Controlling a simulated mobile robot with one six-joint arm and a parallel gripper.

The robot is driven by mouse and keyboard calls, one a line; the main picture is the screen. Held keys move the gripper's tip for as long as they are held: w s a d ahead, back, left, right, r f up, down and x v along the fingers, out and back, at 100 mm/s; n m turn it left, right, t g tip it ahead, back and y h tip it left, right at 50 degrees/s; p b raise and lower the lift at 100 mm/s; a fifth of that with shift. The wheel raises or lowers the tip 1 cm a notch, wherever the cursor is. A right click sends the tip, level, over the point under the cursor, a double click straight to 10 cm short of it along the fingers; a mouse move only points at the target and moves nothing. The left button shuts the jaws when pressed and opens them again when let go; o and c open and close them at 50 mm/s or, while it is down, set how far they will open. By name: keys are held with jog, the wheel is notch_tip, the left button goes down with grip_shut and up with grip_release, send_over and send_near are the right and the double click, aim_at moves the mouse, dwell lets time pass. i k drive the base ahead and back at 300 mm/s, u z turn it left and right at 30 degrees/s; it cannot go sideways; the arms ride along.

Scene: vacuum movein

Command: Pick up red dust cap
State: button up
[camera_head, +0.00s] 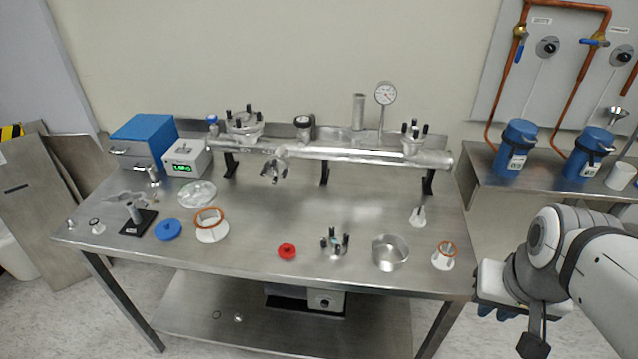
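The red dust cap (287,251) is a small round red piece lying near the front edge of the steel table (270,220), a little right of the table's middle. Nothing covers it. My gripper (510,315) is at the lower right, beyond the table's right end and well apart from the cap. Its fingers point down and are partly hidden by my arm, so how far apart they stand is unclear. I see nothing held in it.
A clamp piece (335,242) and a metal cup (389,252) stand right of the cap. A white flanged ring (211,226) and blue cap (168,229) lie left. A steel pipe manifold (330,153) spans behind. Bare table surrounds the red cap.

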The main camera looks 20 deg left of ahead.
aim_at(286, 250)
jog(key=u, duration=2.8)
jog(key=k, duration=0.9)
jog(key=z, duration=1.05)
jog(key=i, duration=1)
jog(key=u, duration=0.15)
